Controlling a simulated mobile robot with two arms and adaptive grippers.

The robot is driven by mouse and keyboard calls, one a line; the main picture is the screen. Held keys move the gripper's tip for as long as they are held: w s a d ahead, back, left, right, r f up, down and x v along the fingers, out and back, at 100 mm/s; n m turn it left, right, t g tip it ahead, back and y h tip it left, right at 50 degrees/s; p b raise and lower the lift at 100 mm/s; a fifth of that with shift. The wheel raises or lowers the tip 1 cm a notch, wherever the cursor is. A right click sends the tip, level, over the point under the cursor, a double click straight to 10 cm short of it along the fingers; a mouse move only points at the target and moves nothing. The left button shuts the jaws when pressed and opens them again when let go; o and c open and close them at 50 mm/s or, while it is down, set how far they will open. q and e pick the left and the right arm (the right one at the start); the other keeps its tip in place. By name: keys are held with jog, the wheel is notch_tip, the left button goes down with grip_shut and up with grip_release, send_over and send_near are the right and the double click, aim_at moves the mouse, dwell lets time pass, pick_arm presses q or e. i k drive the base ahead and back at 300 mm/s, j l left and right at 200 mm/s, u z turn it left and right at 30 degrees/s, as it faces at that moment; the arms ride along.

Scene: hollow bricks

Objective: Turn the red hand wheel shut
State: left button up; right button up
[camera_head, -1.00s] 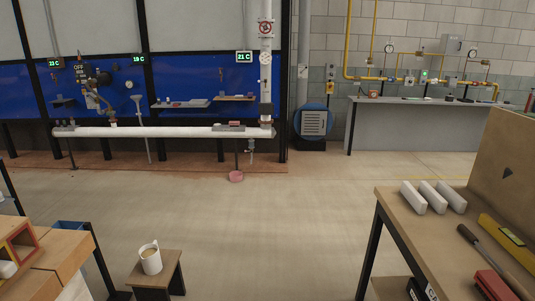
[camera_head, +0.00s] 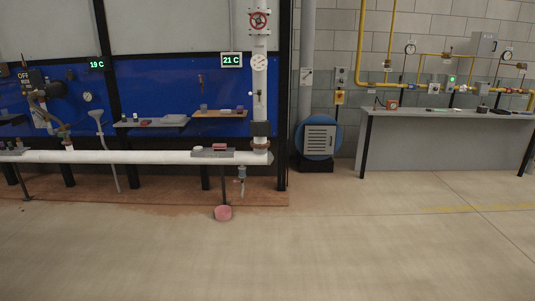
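The red hand wheel (camera_head: 259,20) is on the white vertical pipe (camera_head: 260,97) at the upper middle of the head view. It is a round rim with spokes, and it faces me. It is some distance away, across open floor. A round white gauge (camera_head: 259,62) sits on the same pipe just below the wheel. I cannot tell from here how far the wheel is turned. Neither of my grippers shows in the view, and nothing touches the wheel.
A white horizontal pipe (camera_head: 120,157) runs low in front of the blue panel. A grey bench (camera_head: 440,142) stands at the right, under yellow pipes. The floor (camera_head: 300,245) before me is clear.

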aim_at(261, 13)
jog(key=i+z, duration=0.1)
jog(key=i, duration=0.5)
jog(key=i+z, duration=0.1)
jog(key=i, duration=0.45)
jog(key=i+j+z, duration=0.1)
jog(key=i, duration=0.5)
jog(key=i+j+z, duration=0.1)
jog(key=i, duration=0.45)
jog(key=i+l, duration=0.1)
jog(key=i, duration=0.65)
jog(key=i+l+z, duration=0.1)
jog(key=i, duration=0.6)
